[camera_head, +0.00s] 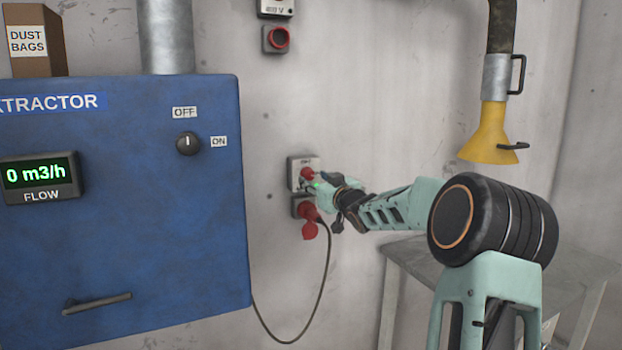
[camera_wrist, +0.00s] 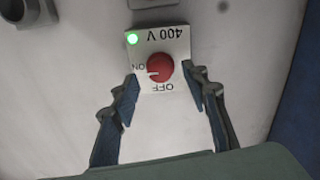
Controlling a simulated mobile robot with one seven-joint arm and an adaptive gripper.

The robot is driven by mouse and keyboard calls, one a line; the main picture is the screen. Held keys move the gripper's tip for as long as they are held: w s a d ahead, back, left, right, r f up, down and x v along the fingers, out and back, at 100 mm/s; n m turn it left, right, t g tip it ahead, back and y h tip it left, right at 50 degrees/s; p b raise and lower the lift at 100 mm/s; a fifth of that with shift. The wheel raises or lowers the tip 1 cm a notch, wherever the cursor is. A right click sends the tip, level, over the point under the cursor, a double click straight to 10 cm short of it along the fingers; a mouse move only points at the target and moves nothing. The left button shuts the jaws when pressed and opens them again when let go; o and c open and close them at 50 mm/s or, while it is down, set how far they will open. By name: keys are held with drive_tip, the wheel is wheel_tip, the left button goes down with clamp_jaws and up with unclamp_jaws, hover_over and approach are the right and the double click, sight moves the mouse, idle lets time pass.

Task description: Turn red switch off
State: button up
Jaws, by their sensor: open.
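The red switch (camera_wrist: 160,67) is a round knob on a white plate (camera_wrist: 178,42) marked 400 V, ON and OFF, upside down in the wrist view. Its pale mark points left to ON, and a green light (camera_wrist: 132,38) on the plate is lit. In the head view the red switch (camera_head: 307,173) is on the wall, partly hidden by my gripper. My gripper (camera_wrist: 162,86) is open and empty, with one finger on each side of the knob. I cannot tell whether either finger touches it. My gripper (camera_head: 322,186) also shows in the head view.
A red plug (camera_head: 309,229) with a hanging black cable (camera_head: 323,285) sits just below the switch. The blue extractor (camera_head: 130,230) stands at left, its display reading 0 m3/h. A grey bench (camera_head: 430,258) and yellow funnel (camera_head: 487,135) are at right.

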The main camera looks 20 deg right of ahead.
sight(310, 176)
drive_tip(key=shift+w, duration=1.7)
drive_tip(key=c, duration=1.1)
drive_tip(key=shift+c, duration=0.2)
